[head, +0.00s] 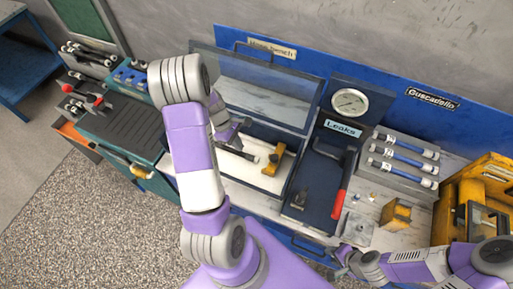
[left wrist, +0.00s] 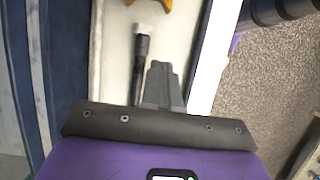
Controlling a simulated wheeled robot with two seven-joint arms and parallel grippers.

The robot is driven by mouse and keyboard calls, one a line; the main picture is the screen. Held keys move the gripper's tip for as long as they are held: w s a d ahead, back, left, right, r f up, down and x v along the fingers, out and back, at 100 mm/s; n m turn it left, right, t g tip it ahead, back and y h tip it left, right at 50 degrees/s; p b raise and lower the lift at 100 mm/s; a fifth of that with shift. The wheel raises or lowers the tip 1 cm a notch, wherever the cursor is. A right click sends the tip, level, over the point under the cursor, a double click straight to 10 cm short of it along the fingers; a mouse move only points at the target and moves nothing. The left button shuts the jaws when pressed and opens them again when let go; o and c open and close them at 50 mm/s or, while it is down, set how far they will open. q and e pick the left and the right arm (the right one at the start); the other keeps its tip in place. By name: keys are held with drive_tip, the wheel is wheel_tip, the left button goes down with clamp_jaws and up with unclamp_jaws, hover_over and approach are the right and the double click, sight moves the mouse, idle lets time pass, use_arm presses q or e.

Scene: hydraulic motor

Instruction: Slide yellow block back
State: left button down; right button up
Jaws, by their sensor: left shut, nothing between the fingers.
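A yellow block (head: 273,158) sits on the pale bed of the work bench in the head view, to the right of my left gripper. Its edge also shows at the top of the left wrist view (left wrist: 150,4). My left gripper (head: 232,131) is over the bench bed, apart from the block; its fingers are shut and empty in the left wrist view (left wrist: 162,80). A dark rod with a pale end (left wrist: 142,45) lies beside the fingers and points to the block. My right gripper (head: 344,257) is near the bench's front edge, its fingers too small to judge.
A clear raised cover (head: 255,90) stands behind the bed. A gauge panel (head: 350,102) and red-handled lever (head: 339,204) stand to the right. Another yellow block-like part (head: 396,213) and a yellow case (head: 478,185) lie further right. A green cabinet (head: 120,130) is left.

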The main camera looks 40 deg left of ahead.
sight(269, 170)
use_arm(q)
drive_tip(key=x, duration=0.3)
drive_tip(key=b+x, duration=0.1)
drive_tip(key=x, duration=0.6)
drive_tip(key=shift+s+d, duration=0.1)
drive_tip(key=shift+s, duration=0.25)
drive_tip(key=d, duration=0.2)
drive_tip(key=w+d, duration=0.1)
drive_tip(key=shift+r, duration=0.3)
drive_tip(key=shift+d, duration=0.2)
drive_tip(key=d, duration=0.1)
drive_tip(key=w+d, duration=0.1)
drive_tip(key=d, duration=0.3)
drive_tip(key=shift+w, duration=0.3)
